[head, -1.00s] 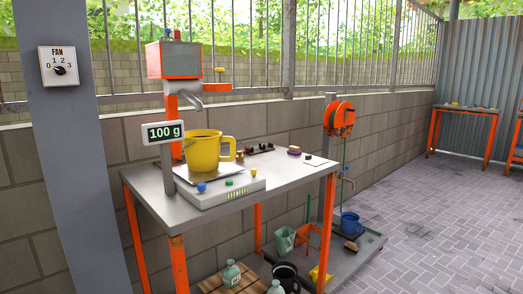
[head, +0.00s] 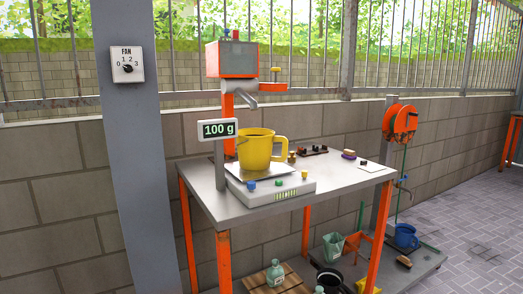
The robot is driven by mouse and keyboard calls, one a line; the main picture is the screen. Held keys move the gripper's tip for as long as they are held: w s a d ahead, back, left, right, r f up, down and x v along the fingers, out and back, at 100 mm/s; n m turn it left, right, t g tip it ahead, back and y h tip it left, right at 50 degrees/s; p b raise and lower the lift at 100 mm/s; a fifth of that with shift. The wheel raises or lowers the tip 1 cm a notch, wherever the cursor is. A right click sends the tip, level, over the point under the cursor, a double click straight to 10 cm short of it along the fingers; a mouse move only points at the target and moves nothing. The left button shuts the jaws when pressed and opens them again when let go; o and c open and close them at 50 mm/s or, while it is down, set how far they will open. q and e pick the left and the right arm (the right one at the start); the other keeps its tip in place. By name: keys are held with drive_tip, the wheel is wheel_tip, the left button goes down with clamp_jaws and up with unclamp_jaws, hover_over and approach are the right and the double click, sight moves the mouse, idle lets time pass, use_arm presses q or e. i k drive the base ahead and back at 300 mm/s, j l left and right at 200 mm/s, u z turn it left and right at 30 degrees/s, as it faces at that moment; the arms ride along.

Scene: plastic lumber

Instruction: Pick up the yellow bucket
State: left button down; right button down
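The yellow bucket (head: 256,150) stands upright on the pan of a white scale (head: 272,190) in the head view. Its handle points to the right. The scale's display (head: 218,129) on a post at its left reads 100 g. A spout under an orange and grey box (head: 232,59) hangs just above the bucket. Neither of my grippers is in view.
The scale stands on a grey table (head: 225,205) with orange legs. Small items, among them a dark tray (head: 313,151) and a yellow-purple sponge (head: 348,154), lie at the table's back right. A blue bucket (head: 405,236) stands low at right. Paved floor (head: 480,240) is clear at right.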

sight(254, 145)
drive_tip(key=i+j, duration=0.15)
drive_tip(key=i+j+z, duration=0.6)
drive_tip(key=i+j, duration=0.15)
